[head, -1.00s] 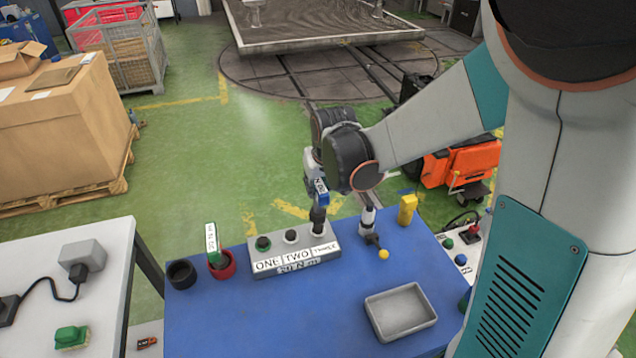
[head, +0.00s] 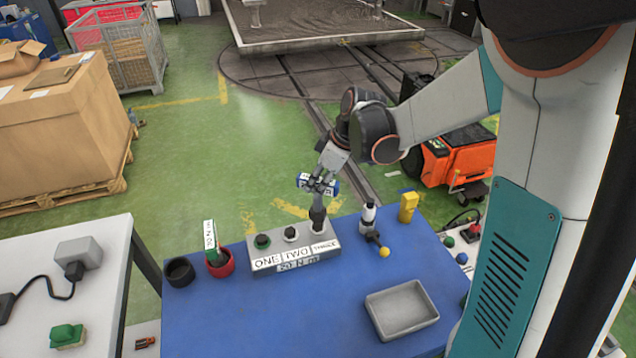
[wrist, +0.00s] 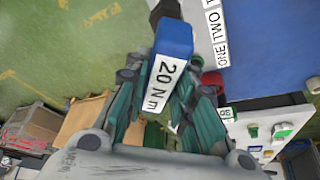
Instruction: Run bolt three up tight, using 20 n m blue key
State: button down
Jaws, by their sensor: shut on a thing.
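My gripper (head: 320,182) is shut on the blue key (head: 304,181), whose white label reads 20 Nm in the wrist view (wrist: 172,42). The key stands above the grey bolt block (head: 294,256), labelled ONE, TWO, THREE and 20 N m. Its dark lower end (head: 318,213) is over the third position and appears to meet bolt three there; the bolt itself is hidden. The fingers hold the key's handle from both sides.
A green labelled key (head: 210,236) stands in a red cup (head: 222,265), beside a black cup (head: 180,272). Right of the block are a white-and-black device with a yellow knob (head: 384,252), a yellow block (head: 408,206) and a grey tray (head: 402,306). The blue tabletop's front left is clear.

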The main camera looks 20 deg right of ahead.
jog(key=n+g, duration=0.1)
jog(key=n, duration=0.2)
jog(key=n+g+y, duration=0.1)
jog(key=n, duration=0.2)
jog(key=shift+w+b, duration=0.1)
jog(key=shift+b, duration=0.2)
jog(key=n+g, duration=0.2)
jog(key=n, duration=0.2)
jog(key=shift+n, duration=0.3)
jog(key=n+g, duration=0.1)
jog(key=n, duration=0.2)
jog(key=shift+h, duration=0.3)
jog(key=shift+f+b, duration=1.6)
jog(key=shift+f, duration=0.55)
dwell(0.4)
dwell(0.3)
jog(key=m+t, duration=0.1)
jog(key=m, duration=0.2)
jog(key=shift+m, duration=0.4)
jog(key=shift+m+t, duration=0.4)
jog(key=shift+m, duration=0.3)
